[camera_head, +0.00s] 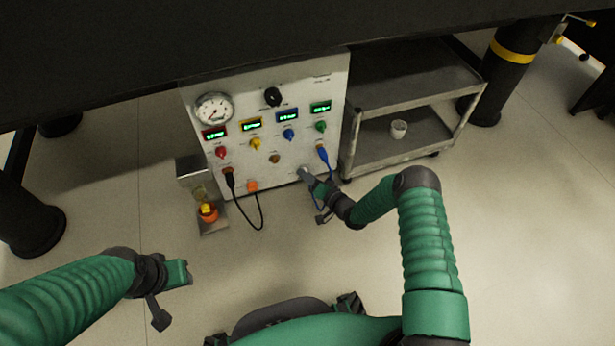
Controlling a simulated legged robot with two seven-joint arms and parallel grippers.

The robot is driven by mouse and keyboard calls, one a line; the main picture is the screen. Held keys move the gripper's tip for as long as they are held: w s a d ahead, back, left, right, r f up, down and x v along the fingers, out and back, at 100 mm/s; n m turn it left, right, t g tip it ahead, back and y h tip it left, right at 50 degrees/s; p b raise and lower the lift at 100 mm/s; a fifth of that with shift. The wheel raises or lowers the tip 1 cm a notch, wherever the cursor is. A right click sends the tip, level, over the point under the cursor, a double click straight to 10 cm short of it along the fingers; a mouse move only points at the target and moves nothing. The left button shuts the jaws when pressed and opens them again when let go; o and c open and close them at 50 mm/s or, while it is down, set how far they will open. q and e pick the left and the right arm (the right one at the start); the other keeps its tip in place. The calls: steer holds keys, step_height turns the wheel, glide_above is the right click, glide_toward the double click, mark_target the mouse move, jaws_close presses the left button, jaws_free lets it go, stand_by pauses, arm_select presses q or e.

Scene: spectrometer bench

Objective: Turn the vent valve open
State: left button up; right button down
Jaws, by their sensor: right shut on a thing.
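The white instrument panel (240,105) stands upright under the dark bench top, with a gauge and several coloured knobs. My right gripper (307,175) is at the panel's lower right edge, shut on a small grey part there, probably the vent valve's handle. Its jaws mostly hide this part, and the label and handle angle are too small to read. My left gripper (183,272) hangs low at the left, above the floor and away from the panel. I cannot tell whether its jaws are open.
A blue plug (322,153) with a blue cable sits just above my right gripper. A black cable (260,218) loops below the panel. An orange object (208,213) sits at the lower left.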

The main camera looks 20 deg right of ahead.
steer(key=c, duration=1)
jaws_free()
steer(key=shift+d+f, duration=0.1)
steer(key=shift+c, duration=0.2)
steer(key=shift+s, duration=0.1)
steer(key=p+v, duration=0.9)
steer(key=v, duration=0.7)
steer(key=shift+s+p, duration=0.3)
steer(key=shift+s, duration=0.05)
steer(key=shift+d, duration=0.15)
